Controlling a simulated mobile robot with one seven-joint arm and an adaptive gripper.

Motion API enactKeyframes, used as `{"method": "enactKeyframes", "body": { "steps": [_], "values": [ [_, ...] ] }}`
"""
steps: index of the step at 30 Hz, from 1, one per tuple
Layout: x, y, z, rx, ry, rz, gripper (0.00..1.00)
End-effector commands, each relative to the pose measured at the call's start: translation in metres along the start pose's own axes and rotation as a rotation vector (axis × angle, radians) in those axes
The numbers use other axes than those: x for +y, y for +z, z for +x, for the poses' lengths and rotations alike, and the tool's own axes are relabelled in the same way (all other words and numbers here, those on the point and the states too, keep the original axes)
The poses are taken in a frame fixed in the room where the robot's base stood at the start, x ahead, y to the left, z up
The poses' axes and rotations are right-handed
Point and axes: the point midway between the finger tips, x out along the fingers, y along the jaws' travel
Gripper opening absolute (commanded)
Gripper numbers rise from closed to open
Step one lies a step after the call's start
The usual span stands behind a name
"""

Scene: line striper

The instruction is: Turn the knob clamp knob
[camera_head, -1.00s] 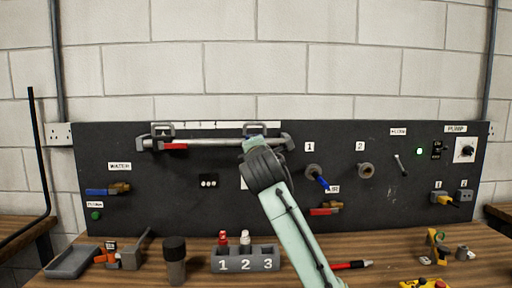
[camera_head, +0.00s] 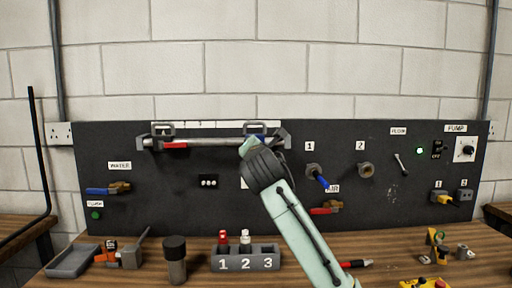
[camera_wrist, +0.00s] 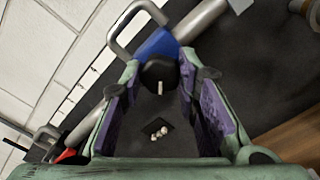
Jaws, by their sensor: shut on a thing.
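The knob clamp knob (camera_wrist: 160,74) is black with a pale pointer line, seen in the wrist view in front of a blue clamp body (camera_wrist: 158,44) on the grey pipe (camera_wrist: 203,20). My gripper (camera_wrist: 160,80) has its purple-padded fingers on either side of the knob and is shut on it. In the head view my gripper (camera_head: 254,146) is at the right end of the pipe (camera_head: 215,141), high on the dark panel. There my wrist hides the knob, and only a bit of blue shows beside the fingers.
A grey bracket loop (camera_wrist: 135,22) stands close to my fingertips. A red lever (camera_head: 174,146) is on the pipe's left part. A numbered rack (camera_head: 245,263) and a dark-capped cylinder (camera_head: 175,262) stand on the bench below.

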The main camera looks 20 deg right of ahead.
Motion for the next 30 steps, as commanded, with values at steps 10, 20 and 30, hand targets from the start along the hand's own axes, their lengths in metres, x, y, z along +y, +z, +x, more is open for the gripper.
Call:
{"method": "enactKeyframes", "body": {
  "steps": [10,20,30],
  "values": [
    [-0.002,-0.003,0.000,0.005,-0.004,0.001,0.37],
    [-0.001,-0.001,0.000,0.002,-0.002,0.002,0.49],
    [-0.001,0.000,-0.021,0.000,0.000,0.001,0.49]
  ]
}}
